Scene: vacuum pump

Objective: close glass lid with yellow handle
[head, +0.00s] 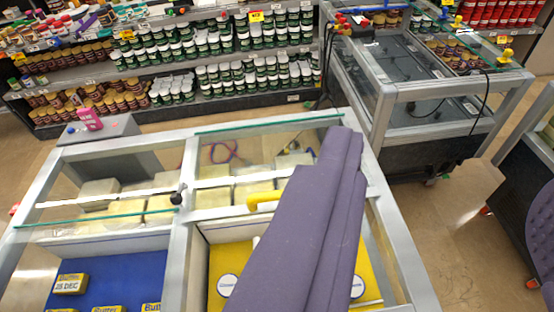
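The yellow handle (266,199) shows in the head view near the middle of the chest freezer, just left of a purple part of my arm. It sits at the near side of the right glass lid (232,150), which covers the back of the right compartment. The front of that compartment is uncovered and shows a yellow floor (232,262). My arm hides the right part of the lid and the right end of the handle. My gripper is not visible, so I cannot tell whether it touches the handle.
The left glass lid (98,220) has a black handle (178,194). Butter packs (71,284) lie on a blue floor (135,262) in front of it. Another glass-topped freezer (440,95) stands at the back right. Shelves of jars (205,45) line the back. Floor (465,215) is free at right.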

